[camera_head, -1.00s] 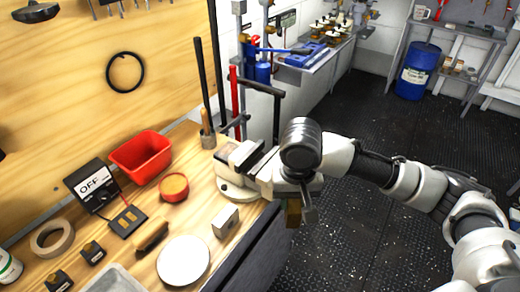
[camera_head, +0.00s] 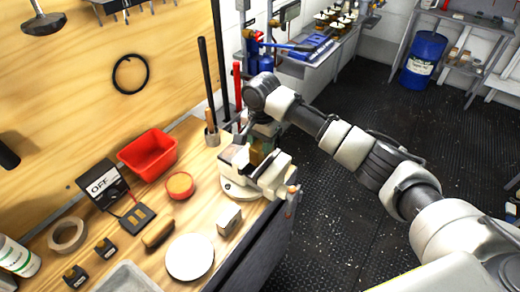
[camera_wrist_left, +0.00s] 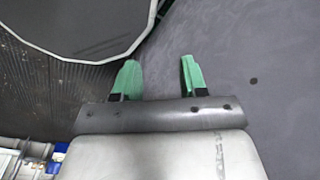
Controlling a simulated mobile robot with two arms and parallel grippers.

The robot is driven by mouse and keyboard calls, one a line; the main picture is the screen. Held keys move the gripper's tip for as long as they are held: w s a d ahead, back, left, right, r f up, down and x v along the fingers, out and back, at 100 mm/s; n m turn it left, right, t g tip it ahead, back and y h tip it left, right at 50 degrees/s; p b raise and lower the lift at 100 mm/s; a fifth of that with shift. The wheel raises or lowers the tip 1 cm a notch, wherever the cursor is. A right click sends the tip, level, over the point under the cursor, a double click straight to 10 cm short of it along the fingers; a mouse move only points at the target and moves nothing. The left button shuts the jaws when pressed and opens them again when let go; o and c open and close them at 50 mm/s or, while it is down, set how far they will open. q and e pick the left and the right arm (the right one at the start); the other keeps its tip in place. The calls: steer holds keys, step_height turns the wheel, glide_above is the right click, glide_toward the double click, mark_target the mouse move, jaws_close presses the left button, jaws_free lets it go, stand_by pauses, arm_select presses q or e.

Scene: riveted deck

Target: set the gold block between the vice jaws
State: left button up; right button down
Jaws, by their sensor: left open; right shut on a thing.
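The gold block (camera_head: 257,156) shows small and partly covered at the vice's opening. My right gripper (camera_head: 262,144) is shut on it from above; its fingers are mostly hidden by the wrist. The pale vice (camera_head: 272,178) stands at the bench's right edge, with one jaw to the left of the block and one to the right. I cannot tell whether the block touches the jaws or the vice bed. My left gripper (camera_wrist_left: 159,76) shows only in the left wrist view, open and empty, with green fingertips.
A small pale block (camera_head: 229,219), a white disc (camera_head: 190,257), a brush (camera_head: 158,232) and a red bin (camera_head: 149,153) lie on the bench left of the vice. A holder with upright rods (camera_head: 211,134) stands close behind it. Dark floor is open to the right.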

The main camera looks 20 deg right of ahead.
mark_target(260, 141)
steer(key=shift+w+a+f, duration=0.15)
steer(key=shift+w+f, duration=0.05)
steer(key=shift+f, duration=0.15)
steer(key=shift+f+p, duration=0.65)
steer(key=shift+f, duration=1.1)
steer(key=c, duration=0.8)
jaws_free()
steer(key=shift+f, duration=0.15)
step_height(260, 141, up, 12)
steer(key=shift+r+b, duration=0.15)
steer(key=shift+b, duration=0.95)
steer(key=shift+s, duration=0.1)
